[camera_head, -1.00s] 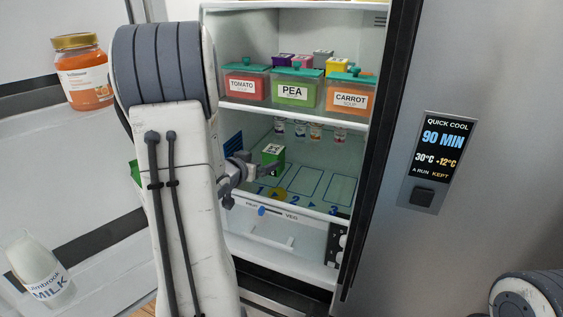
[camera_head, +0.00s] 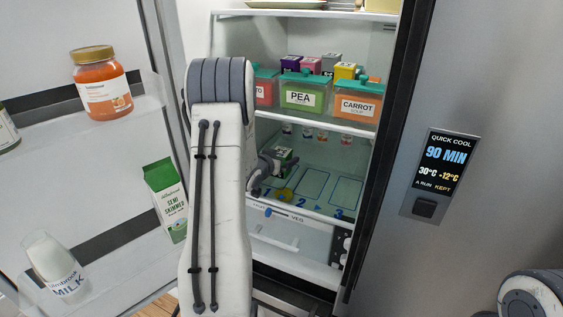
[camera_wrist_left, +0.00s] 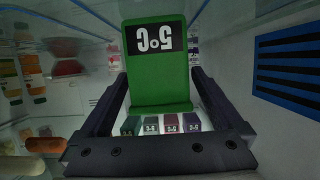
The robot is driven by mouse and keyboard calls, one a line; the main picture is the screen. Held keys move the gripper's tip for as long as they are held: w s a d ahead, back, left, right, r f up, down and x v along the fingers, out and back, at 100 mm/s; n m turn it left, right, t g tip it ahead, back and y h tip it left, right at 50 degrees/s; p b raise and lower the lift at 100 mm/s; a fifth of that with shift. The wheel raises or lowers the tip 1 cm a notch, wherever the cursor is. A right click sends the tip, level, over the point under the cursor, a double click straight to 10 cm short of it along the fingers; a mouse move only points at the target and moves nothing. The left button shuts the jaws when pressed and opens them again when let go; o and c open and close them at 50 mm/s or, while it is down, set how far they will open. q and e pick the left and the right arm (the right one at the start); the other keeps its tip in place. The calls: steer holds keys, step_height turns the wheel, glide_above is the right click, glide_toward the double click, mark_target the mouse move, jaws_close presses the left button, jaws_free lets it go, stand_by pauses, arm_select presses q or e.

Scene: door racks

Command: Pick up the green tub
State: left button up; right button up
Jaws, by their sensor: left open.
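A small upright green box-shaped tub (camera_head: 286,154) with a dark label stands inside the fridge, on the level with numbered outlines. The left wrist view shows it large (camera_wrist_left: 158,85), its black label reading "5°C" upside down. My left gripper (camera_head: 268,165) is open. In the wrist view its two fingers (camera_wrist_left: 160,105) are on either side of the green tub, with gaps visible. In the head view the gripper partly hides the tub. A larger tub (camera_head: 301,97) marked PEA, green with a teal lid, sits on the shelf above. My right gripper is not visible.
A carrot tub (camera_head: 356,106) and a partly hidden tomato tub (camera_head: 264,91) flank the pea tub, with small coloured boxes behind. The fridge's dark side edge (camera_head: 383,140) stands at right. The open door at left holds a jar (camera_head: 104,88), a milk carton (camera_head: 170,205) and a milk bottle (camera_head: 54,266).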

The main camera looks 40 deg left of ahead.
arm_select(q)
steer(key=c, duration=1.4)
steer(key=shift+r, duration=0.1)
jaws_close()
